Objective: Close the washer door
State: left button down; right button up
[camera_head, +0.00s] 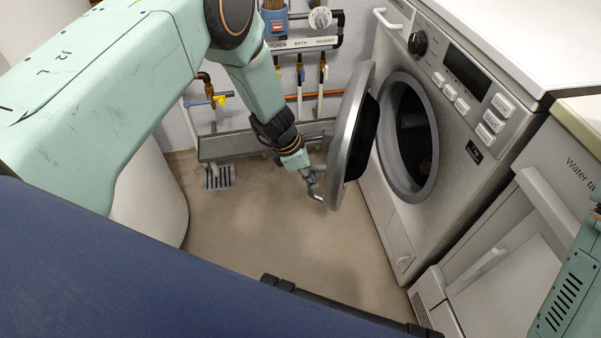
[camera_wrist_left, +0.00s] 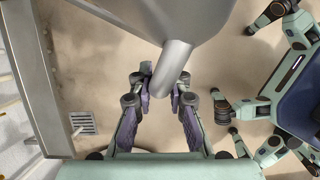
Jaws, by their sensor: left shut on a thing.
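The washer (camera_head: 430,130) stands at the right in the head view, with its round drum opening (camera_head: 408,135) uncovered. Its round washer door (camera_head: 352,135) stands open, swung out to the left and seen nearly edge-on, with a dark inner bowl. My left gripper (camera_head: 314,184) is at the door's lower left edge, shut on the door handle. In the left wrist view, the grey bar of the door handle (camera_wrist_left: 172,68) lies between the fingers of my left gripper (camera_wrist_left: 162,88), and the door (camera_wrist_left: 165,22) fills the top. My right gripper is not in view.
Pipes and valves (camera_head: 300,75) run along the back wall above a grey rail (camera_head: 250,143). A floor drain (camera_head: 219,177) lies below. A white cylindrical container (camera_head: 150,200) stands at the left, a water tank cabinet (camera_head: 520,235) at the right. The floor between is clear.

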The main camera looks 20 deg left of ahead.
pick_arm(q)
jog(key=w+d+b, duration=0.1)
jog(key=d, duration=1.8)
jog(key=shift+w, duration=0.15)
jog(key=c, duration=1.6)
grip_release()
jog(key=shift+o, duration=0.2)
jog(key=shift+a+r, duration=0.1)
jog(key=v, duration=0.7)
jog(key=shift+r, duration=0.1)
